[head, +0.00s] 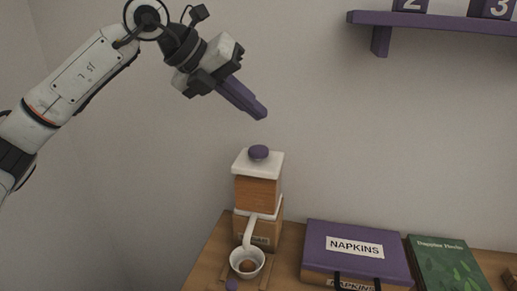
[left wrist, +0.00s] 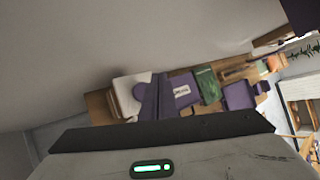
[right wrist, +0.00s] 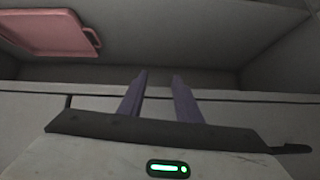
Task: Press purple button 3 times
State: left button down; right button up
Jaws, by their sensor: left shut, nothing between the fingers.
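The purple button (head: 258,152) is a round knob on the white top of a wood-and-white coffee machine (head: 258,193). My left gripper (head: 262,114) is shut and empty, its purple fingers tilted down and to the right. Its tips show above the button with a clear gap in the head view. In the left wrist view the fingers (left wrist: 158,78) overlap the machine's white top (left wrist: 131,93), and I cannot make out the button there. My right gripper (right wrist: 157,77) shows only in the right wrist view, open, its two purple fingers apart with nothing between them.
A small cup (head: 247,263) sits under the machine's spout. A purple napkin box (head: 318,236) and a green book (head: 447,265) lie to the right on the wooden counter. A purple shelf (head: 450,22) is on the wall, upper right. A pink tray (right wrist: 48,32) shows in the right wrist view.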

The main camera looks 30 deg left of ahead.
aim_at(255, 151)
pick_arm(q)
jog(key=m, duration=0.3)
jog(key=shift+d+r+y, duration=0.1)
jog(key=shift+r+y, duration=0.05)
jog(key=shift+y, duration=0.15)
jog(key=r+m+y, duration=0.1)
jog(key=m, duration=0.8)
jog(key=r+m+t+y+p, duration=0.1)
jog(key=m, duration=0.8)
jog(key=r+m+y, duration=0.1)
jog(key=m+y, duration=0.1)
jog(key=m, duration=0.7)
jog(key=shift+s+d+r+t, duration=0.1)
jog(key=shift+d+r+t, duration=0.1)
jog(key=shift+r+t, duration=0.1)
jog(key=shift+f, duration=0.1)
notch_tip(255, 151, down, 9)
jog(key=b, duration=0.6)
jog(key=shift+r, duration=0.2)
